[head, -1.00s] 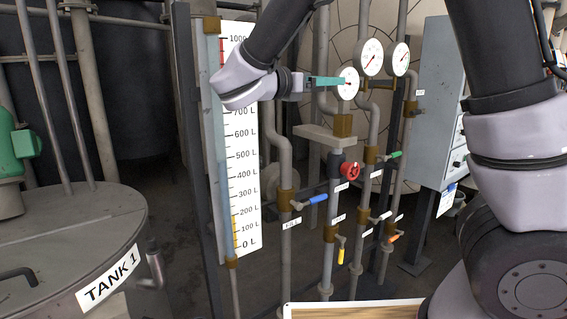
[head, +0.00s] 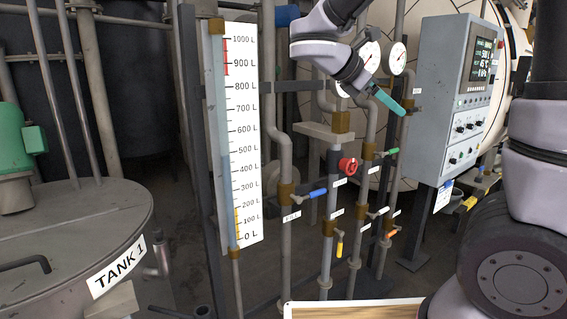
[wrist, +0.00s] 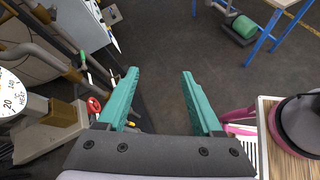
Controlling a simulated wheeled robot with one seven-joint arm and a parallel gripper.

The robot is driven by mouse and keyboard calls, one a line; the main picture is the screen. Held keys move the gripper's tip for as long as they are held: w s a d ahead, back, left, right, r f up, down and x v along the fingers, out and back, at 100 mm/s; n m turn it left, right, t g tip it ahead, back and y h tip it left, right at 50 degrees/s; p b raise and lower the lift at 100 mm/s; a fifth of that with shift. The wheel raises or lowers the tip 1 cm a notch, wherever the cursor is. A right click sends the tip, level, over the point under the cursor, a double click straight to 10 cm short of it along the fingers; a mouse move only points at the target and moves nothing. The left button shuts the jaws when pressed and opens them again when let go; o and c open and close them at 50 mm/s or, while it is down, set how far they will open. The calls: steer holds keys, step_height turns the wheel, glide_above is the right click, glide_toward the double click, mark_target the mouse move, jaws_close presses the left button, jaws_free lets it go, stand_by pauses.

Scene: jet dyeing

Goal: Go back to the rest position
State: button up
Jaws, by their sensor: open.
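My gripper (head: 388,101) has teal fingers and is in the upper middle of the head view, in front of the pipes and gauges and left of the control panel. In the wrist view my gripper (wrist: 163,100) has its two fingers spread apart, with only dark floor between them. It is open and holds nothing.
Valve pipes (head: 330,215) with coloured handles stand below my gripper. A level scale (head: 243,130), a TANK 1 vessel (head: 75,235) and a grey control panel (head: 450,100) surround them. A wooden-topped surface (head: 350,312) is at the bottom. The wrist view shows a blue-legged table (wrist: 270,30).

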steer(key=s+d+f+m+g+y, duration=0.2)
steer(key=s+d+f+m+y, duration=0.15)
steer(key=s+m+y, duration=0.6)
steer(key=r+m+t+y, duration=0.1)
steer(key=m, duration=0.3)
steer(key=s+a+r+m+t+y, duration=0.1)
steer(key=r+m+t, duration=0.1)
steer(key=m, duration=0.2)
steer(key=a+r+m+t+y, duration=0.1)
steer(key=m+t, duration=0.1)
steer(key=m, duration=0.2)
steer(key=shift+s+a+r+m+y, duration=0.15)
steer(key=shift+s+a+m+y, duration=0.1)
steer(key=shift+s, duration=0.05)
